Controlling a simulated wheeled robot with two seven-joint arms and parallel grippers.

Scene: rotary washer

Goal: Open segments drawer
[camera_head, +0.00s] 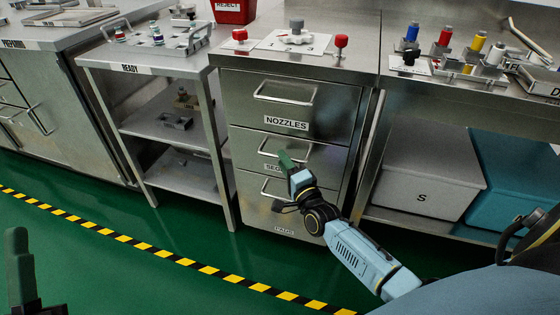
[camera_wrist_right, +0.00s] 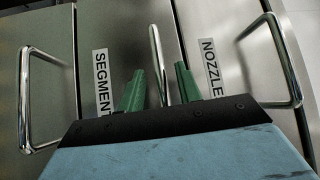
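The segments drawer (camera_head: 247,152) is the middle drawer of the steel cabinet and sits flush with the front. Its label, partly hidden by my gripper in the head view, shows in the right wrist view (camera_wrist_right: 101,80). My right gripper (camera_head: 286,160) is at this drawer's bar handle (camera_wrist_right: 156,55). In the right wrist view its green fingers (camera_wrist_right: 159,68) are apart, one on each side of the bar, with gaps showing. Whether they touch it cannot be told. Of my left gripper (camera_head: 17,262), one green finger shows at the lower left, away from the cabinet.
The nozzles drawer (camera_head: 286,105) above and the pads drawer (camera_head: 255,208) below are shut, with protruding bar handles. An open-shelf table (camera_head: 165,70) stands left. Right, a grey bin (camera_head: 425,190) and teal bin (camera_head: 515,190) sit under a bench. The green floor ahead is clear.

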